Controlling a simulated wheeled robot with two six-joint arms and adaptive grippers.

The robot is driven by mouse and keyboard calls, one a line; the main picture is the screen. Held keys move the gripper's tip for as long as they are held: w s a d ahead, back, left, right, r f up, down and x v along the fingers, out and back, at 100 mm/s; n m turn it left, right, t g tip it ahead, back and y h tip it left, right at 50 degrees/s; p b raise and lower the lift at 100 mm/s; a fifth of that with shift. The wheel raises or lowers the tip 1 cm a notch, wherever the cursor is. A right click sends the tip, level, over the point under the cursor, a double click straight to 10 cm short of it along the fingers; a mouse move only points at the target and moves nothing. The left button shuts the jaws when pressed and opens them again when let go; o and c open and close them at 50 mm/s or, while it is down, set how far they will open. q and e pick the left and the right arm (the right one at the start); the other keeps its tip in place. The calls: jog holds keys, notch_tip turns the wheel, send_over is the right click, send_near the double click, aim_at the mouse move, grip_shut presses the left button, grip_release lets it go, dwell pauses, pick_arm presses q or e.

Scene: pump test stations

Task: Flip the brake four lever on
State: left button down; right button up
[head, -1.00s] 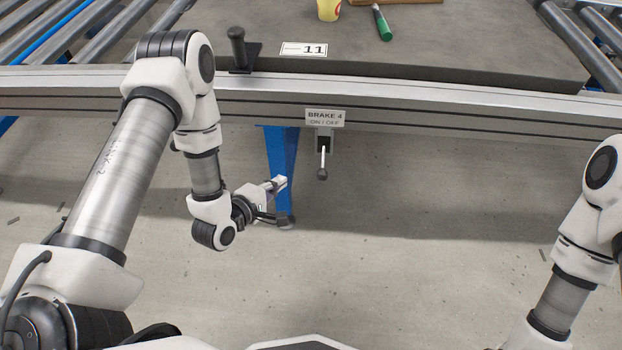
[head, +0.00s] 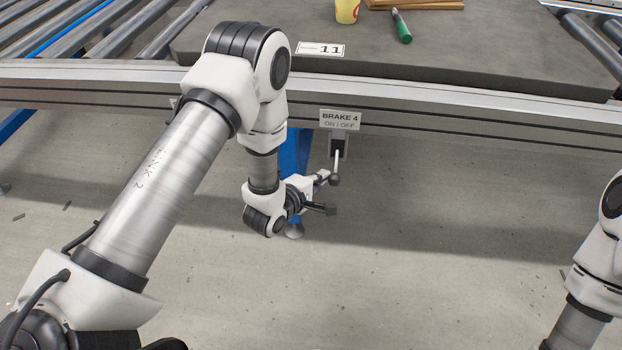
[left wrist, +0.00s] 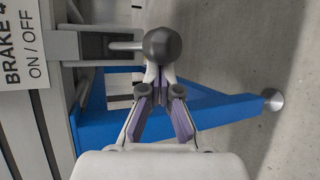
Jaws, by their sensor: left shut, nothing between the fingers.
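The brake four lever (head: 337,162) hangs from a small dark switch housing under the BRAKE 4 ON/OFF label (head: 340,120) on the conveyor's side rail. It has a pale rod and a dark ball knob, and points downward. In the left wrist view the dark ball knob (left wrist: 162,46) is right at my fingertips. My left gripper (head: 325,178) is shut and empty, its tips just beside the knob; whether they touch it I cannot tell. The left gripper also shows in the left wrist view (left wrist: 160,75). My right gripper is out of view; only part of my right arm shows.
A blue support leg (head: 295,152) stands behind my left gripper. Above the rail (head: 480,118), a grey slab (head: 480,62) carries a yellow cup (head: 347,10), a green-handled tool (head: 402,28) and a number 11 card (head: 320,49).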

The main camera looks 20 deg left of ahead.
pick_arm(q)
jog(key=shift+s+d+r, duration=0.1)
dwell(0.3)
notch_tip(320, 180, up, 6)
jog(key=s+n+g+p, duration=0.1)
jog(key=g+p, duration=0.5)
jog(key=p, duration=1)
jog(key=shift+d+r+n+h+p, duration=0.2)
jog(key=shift+n+h+p, duration=0.1)
jog(key=shift+n+h, duration=0.15)
jog(key=shift+a, duration=0.1)
